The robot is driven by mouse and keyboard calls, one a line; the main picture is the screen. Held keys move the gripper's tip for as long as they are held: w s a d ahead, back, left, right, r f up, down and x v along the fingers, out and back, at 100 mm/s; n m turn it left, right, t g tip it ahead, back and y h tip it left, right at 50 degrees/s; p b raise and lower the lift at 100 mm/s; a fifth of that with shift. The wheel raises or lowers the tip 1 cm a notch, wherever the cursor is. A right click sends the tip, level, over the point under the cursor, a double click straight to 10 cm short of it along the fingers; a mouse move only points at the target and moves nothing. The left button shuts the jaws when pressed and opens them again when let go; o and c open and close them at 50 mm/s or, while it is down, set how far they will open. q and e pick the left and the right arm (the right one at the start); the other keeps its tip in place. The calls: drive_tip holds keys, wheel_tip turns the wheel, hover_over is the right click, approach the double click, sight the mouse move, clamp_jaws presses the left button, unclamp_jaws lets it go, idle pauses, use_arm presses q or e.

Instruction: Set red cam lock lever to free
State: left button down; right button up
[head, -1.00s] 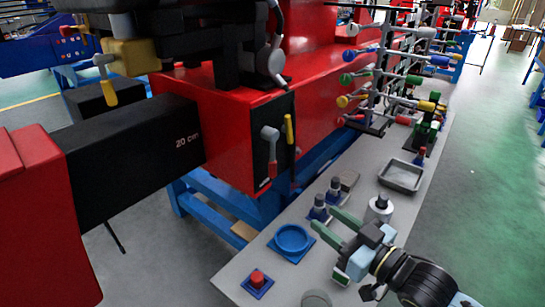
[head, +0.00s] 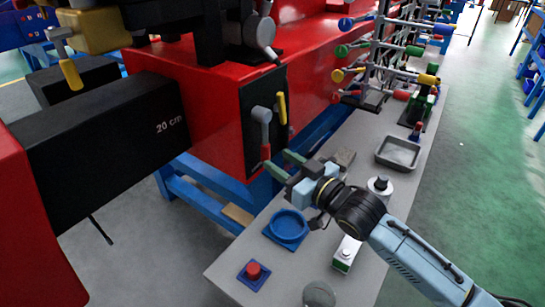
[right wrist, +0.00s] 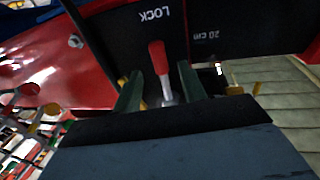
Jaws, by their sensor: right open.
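The red-handled cam lock lever (head: 265,151) is on a black plate (head: 250,97) on the red box's end face. Its grey part is at the top and its red handle hangs down. In the right wrist view the red handle (right wrist: 158,58) points toward the word LOCK (right wrist: 156,14), which appears upside down. My right gripper (head: 278,160) is open, its green fingers close to the handle. In the right wrist view the fingers stand on either side of the lever, with gaps visible. Contact cannot be seen. My left gripper is out of view.
A yellow lever (head: 282,108) sits beside the red one on the plate. Below is a grey bench (head: 230,262) with a blue round dish (head: 287,226), a red button (head: 253,270) and a grey tray (head: 398,152). A rack of coloured handles (head: 385,60) stands behind.

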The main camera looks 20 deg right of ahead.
sight(269, 153)
drive_tip(key=shift+x, duration=1.25)
drive_tip(key=shift+w+a, duration=0.25)
drive_tip(key=shift+w, duration=0.2)
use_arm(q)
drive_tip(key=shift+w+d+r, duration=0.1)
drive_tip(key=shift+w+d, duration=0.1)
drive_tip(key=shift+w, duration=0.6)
use_arm(e)
clamp_jaws()
